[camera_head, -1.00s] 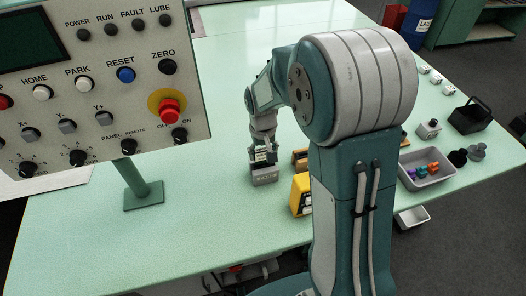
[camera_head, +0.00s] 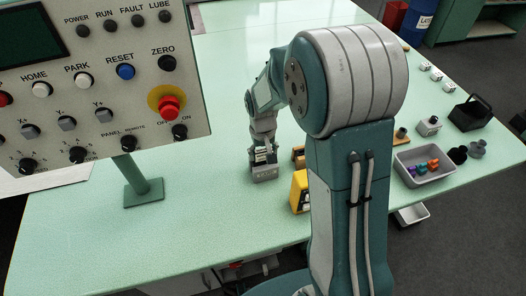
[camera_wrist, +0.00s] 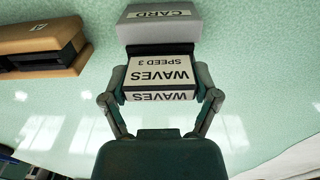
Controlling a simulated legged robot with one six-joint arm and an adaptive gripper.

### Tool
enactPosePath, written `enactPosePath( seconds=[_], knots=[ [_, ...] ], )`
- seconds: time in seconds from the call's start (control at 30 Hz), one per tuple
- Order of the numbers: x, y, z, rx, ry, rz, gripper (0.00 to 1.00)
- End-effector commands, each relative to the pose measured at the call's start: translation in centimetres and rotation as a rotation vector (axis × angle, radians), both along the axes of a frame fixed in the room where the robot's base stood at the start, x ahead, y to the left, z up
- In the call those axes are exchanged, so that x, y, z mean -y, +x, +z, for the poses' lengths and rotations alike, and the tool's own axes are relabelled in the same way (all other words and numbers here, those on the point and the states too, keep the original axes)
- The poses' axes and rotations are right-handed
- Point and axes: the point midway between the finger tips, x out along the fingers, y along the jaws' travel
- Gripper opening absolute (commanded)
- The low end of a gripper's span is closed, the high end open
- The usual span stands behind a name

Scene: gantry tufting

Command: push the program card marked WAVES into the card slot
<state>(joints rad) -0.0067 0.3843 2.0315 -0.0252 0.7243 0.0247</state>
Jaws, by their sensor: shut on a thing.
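The program card (camera_wrist: 160,72) is white-labelled on a dark body and reads WAVES, SPEED 3, upside down in the wrist view. My gripper (camera_wrist: 160,98) is shut on it, one finger on each side. The card slot is a grey box marked CARD (camera_wrist: 160,22), straight ahead of the card. The card's far end meets the dark front of the box; how deep it sits inside I cannot tell. In the head view my gripper (camera_head: 262,152) is low over the table, just above the grey box (camera_head: 264,174), and the card is hard to make out.
A tan box with a dark slot (camera_wrist: 42,52) stands left of the card slot. In the head view a yellow box (camera_head: 299,190) stands close by. The control panel (camera_head: 95,80) is at left, a grey tray (camera_head: 425,180) at right. The table (camera_head: 215,60) behind is clear.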

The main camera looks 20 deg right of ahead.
Motion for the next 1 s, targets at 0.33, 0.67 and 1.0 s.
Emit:
enactPosePath(
  seconds=[0.33,0.67,1.0],
  knots=[
    [0.0,-0.01,-0.61,-0.001,0.0,0.0,0.21],
    [0.0,-0.01,-0.83,-0.001,0.0,0.0,1.0],
    [-0.01,0.03,-0.59,0.001,0.0,0.0,1.0]
  ],
)
